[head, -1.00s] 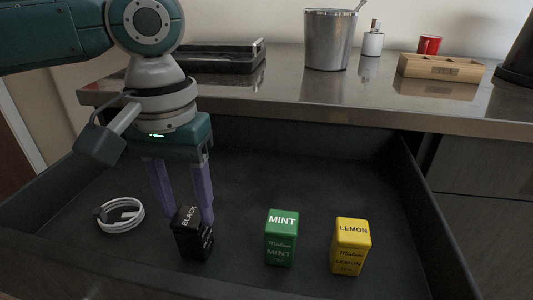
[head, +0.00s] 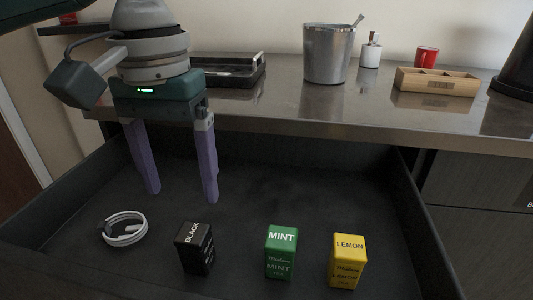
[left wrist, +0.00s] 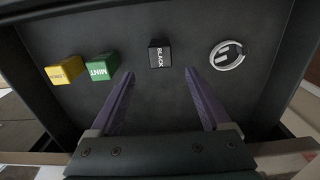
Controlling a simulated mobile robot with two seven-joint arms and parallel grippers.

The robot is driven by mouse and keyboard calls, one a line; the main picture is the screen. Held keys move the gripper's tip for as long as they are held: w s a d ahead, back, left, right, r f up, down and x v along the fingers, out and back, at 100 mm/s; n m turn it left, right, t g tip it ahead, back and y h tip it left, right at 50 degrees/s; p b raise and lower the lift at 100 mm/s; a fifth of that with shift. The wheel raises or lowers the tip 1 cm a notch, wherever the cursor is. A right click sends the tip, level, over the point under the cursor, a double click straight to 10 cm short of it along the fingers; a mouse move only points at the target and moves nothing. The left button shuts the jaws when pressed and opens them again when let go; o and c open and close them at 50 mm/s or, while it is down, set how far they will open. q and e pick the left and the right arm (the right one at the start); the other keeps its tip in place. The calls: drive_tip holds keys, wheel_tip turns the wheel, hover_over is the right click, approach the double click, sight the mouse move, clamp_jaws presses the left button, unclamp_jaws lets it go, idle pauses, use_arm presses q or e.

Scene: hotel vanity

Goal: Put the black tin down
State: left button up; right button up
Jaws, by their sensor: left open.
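The black tin (head: 196,249) stands upright on the drawer floor, between a coiled white cable and the green mint tin. It also shows in the left wrist view (left wrist: 159,55), ahead of my fingers and apart from them. My left gripper (head: 183,196) is open and empty, with its purple fingers above and behind the black tin in the head view. The fingers also show in the left wrist view (left wrist: 159,72), spread wide. The green mint tin (head: 281,253) and the yellow lemon tin (head: 347,262) stand to the right. My right gripper is not in view.
The open dark drawer (head: 330,190) has free floor behind the tins. The white cable (head: 123,229) lies at the left. The counter (head: 300,115) above holds a metal bucket (head: 329,55), a wooden box (head: 436,82), a red cup (head: 426,57) and a black tray (head: 235,72).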

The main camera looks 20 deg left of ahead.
use_arm(q)
wheel_tip(320, 180, up, 5)
drive_tip(key=shift+f+p, duration=0.1)
drive_tip(key=shift+p, duration=0.35)
